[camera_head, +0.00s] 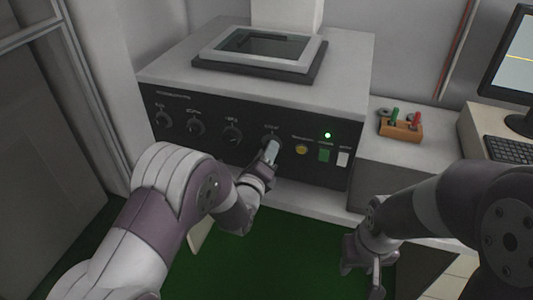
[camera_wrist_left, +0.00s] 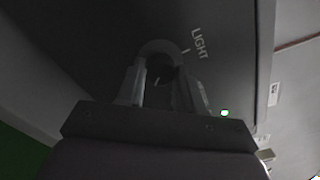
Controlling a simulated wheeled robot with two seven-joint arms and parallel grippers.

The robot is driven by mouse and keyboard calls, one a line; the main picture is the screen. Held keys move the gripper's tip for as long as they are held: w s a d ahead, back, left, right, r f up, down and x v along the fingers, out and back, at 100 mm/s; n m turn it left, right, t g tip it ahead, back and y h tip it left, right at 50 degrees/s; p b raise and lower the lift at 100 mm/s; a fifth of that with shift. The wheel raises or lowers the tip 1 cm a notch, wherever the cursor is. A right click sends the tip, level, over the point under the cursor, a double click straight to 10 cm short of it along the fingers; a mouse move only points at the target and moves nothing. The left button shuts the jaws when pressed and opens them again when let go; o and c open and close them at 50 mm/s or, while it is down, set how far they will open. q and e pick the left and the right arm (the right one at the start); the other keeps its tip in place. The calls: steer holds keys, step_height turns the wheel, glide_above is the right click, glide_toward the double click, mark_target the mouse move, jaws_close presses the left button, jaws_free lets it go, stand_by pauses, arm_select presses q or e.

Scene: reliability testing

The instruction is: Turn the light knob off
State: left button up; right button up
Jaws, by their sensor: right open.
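The light knob (camera_wrist_left: 162,72) is the dark round knob under the word LIGHT in the left wrist view. A light pointer line shows on it. In the head view my left gripper (camera_head: 271,151) covers most of this knob, the rightmost in the row on the black front panel (camera_head: 205,150). In the left wrist view the left gripper's fingers (camera_wrist_left: 165,88) stand on both sides of the knob. It is too dark to tell whether they press on it. My right gripper (camera_head: 368,272) is open and empty, low at the right, away from the panel.
Several other knobs (camera_head: 195,127) sit left of the light knob. A yellow button (camera_head: 301,149), a lit green lamp (camera_head: 327,135), a green switch (camera_head: 323,156) and a white switch (camera_head: 343,159) are to its right. A wooden holder (camera_head: 401,130) stands on the side counter.

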arm_select(q)
steer(key=c, duration=0.4)
steer(key=shift+c, duration=0.2)
steer(key=n+b, duration=1.1)
steer(key=n, duration=1.6)
steer(key=shift+f+b, duration=0.15)
steer(key=shift+b, duration=0.2)
steer(key=shift+n, duration=0.3)
